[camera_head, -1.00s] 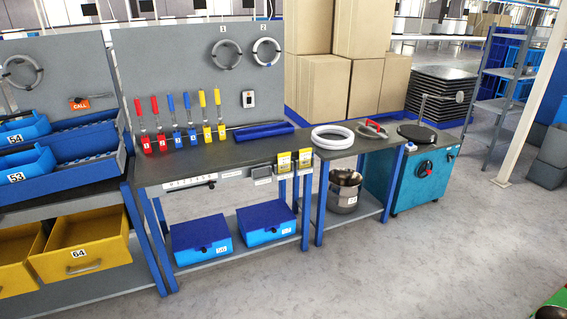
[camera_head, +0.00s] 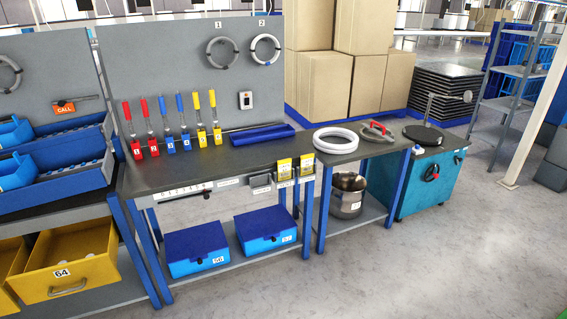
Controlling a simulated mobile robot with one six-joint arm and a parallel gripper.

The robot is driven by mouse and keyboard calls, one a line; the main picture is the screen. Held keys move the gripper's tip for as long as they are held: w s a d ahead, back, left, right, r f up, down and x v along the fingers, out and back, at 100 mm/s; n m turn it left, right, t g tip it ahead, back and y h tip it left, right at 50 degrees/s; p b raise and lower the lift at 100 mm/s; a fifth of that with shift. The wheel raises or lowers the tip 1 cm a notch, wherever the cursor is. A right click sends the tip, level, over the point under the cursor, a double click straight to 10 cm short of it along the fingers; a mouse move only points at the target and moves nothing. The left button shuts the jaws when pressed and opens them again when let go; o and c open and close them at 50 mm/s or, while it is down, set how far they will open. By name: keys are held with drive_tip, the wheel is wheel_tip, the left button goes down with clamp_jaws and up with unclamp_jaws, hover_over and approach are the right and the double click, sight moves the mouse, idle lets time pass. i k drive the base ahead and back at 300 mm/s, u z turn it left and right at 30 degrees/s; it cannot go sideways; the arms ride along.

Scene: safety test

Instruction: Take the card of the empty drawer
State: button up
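A yellow drawer marked 64 (camera_head: 75,281) stands open at the lower left. Small pale round things (camera_head: 95,242) show inside it. Another yellow drawer (camera_head: 10,262) is cut off by the left edge; its inside is mostly hidden. An orange card marked CALL (camera_head: 64,110) is on the grey back panel above the blue bins. My gripper is not in view.
The middle bench (camera_head: 215,172) carries red, blue and yellow-handled tools and a blue tray (camera_head: 262,135). Two blue boxes (camera_head: 196,249) (camera_head: 266,229) sit on its lower shelf. A teal cabinet (camera_head: 428,185) stands at right. The grey floor (camera_head: 400,265) in front is clear.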

sight(285, 165)
drive_tip(key=u, duration=0.3)
drive_tip(key=i, duration=0.7)
drive_tip(key=u, duration=1)
drive_tip(key=i, duration=0.75)
drive_tip(key=u, duration=0.45)
